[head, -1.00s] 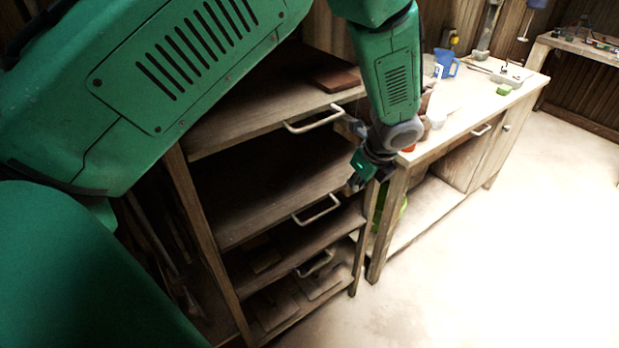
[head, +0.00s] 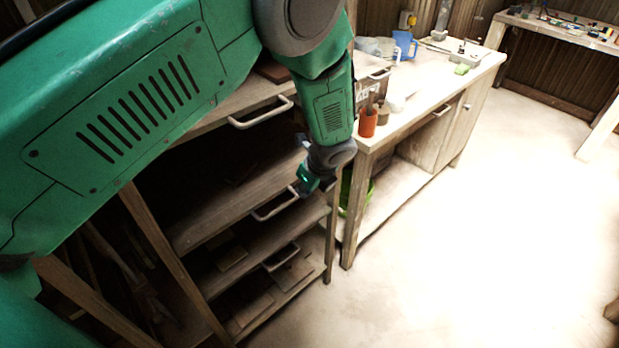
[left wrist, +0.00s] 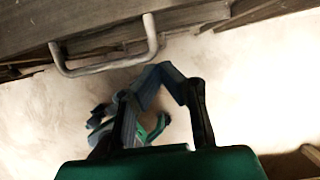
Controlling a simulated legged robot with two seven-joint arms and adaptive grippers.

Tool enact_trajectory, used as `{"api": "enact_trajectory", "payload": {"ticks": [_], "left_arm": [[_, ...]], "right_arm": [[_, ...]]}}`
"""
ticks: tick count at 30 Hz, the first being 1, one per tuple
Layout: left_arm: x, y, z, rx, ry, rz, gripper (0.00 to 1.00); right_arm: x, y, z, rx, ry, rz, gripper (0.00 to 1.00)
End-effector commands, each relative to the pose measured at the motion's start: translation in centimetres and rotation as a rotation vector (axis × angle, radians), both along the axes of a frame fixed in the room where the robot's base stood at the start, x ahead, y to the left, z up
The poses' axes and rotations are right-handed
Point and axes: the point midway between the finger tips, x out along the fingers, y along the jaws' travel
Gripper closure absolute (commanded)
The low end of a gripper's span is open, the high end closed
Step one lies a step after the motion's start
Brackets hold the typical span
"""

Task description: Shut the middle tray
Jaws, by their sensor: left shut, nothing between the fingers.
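The middle tray (head: 205,222) is a wooden board in the rack, under the top tray. Its front edge carries a pale bar handle (head: 275,208). I cannot tell exactly how far it is out. My left gripper (head: 303,184) is shut and empty, at the right end of this handle in the head view; contact cannot be told. In the left wrist view, its fingers (left wrist: 163,78) are together just off a bar handle (left wrist: 105,66) on a wooden front. My right gripper is not in view.
The top tray has its own handle (head: 260,113) above; the lower tray's handle (head: 282,259) is below. A workbench (head: 425,105) with an orange cup (head: 368,123) and a blue jug (head: 404,45) stands close on the right. The floor (head: 460,250) in front is clear.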

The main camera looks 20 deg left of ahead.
Motion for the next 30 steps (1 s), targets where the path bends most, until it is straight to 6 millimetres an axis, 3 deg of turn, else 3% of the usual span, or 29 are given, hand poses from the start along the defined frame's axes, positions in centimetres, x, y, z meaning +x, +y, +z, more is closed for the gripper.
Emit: {"api": "enact_trajectory", "payload": {"ticks": [2,9,23,30], "left_arm": [[0.2,0.7,-1.2,0.0,0.001,0.001,1.0],[1.4,3.7,-0.9,-0.002,-0.002,0.002,1.0],[1.7,4.1,-0.9,0.0,-0.002,0.001,1.0],[2.6,6.4,-0.9,-0.001,-0.002,0.002,1.0]], "right_arm": [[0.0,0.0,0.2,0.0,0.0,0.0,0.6],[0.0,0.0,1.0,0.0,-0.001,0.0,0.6],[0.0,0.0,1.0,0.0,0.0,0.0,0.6],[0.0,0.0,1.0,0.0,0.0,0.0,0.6]]}}
